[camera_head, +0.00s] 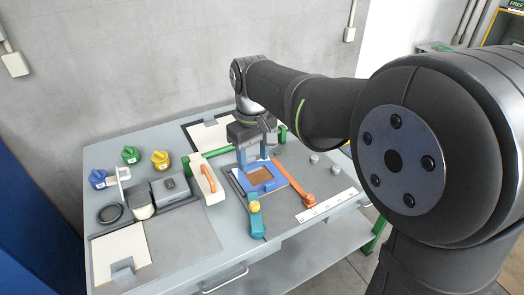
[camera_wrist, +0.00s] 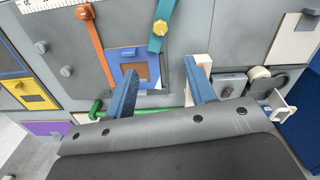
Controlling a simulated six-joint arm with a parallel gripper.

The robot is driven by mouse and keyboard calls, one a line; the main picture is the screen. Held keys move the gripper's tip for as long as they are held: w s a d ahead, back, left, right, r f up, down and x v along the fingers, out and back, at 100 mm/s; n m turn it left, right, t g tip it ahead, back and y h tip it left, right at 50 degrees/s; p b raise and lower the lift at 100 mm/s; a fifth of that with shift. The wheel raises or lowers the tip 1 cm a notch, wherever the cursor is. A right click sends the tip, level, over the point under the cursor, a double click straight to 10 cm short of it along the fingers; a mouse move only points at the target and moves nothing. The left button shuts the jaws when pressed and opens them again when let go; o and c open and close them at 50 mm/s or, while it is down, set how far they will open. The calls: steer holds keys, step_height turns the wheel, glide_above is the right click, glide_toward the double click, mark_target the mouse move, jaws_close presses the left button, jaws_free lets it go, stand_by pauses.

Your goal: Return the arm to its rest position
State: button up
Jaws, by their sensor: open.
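My gripper (camera_head: 256,160) is over the back middle of the workbench, pointing down, with my arm reaching in from the right. In the wrist view my gripper (camera_wrist: 168,66) shows two blue fingers well apart, with nothing between them. The blue frame with a brown centre (camera_head: 262,180) lies just in front of the fingers in the head view. It also shows in the wrist view (camera_wrist: 129,55), beyond the left finger. I cannot tell how high the fingertips are above the bench. No buffing brush can be made out for sure.
Around the frame are an orange bar (camera_head: 293,181), a teal bar with a yellow knob (camera_head: 254,222), a white block with an orange handle (camera_head: 212,186) and a green bar (camera_head: 218,152). Coloured knobs (camera_head: 160,160) stand at left. A grey wall is behind the bench.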

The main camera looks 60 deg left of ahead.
mark_target(254, 204)
stand_by(0.3)
step_height(254, 204, down, 18)
steer(key=shift+r, duration=0.2)
stand_by(0.4)
steer(key=shift+r, duration=0.1)
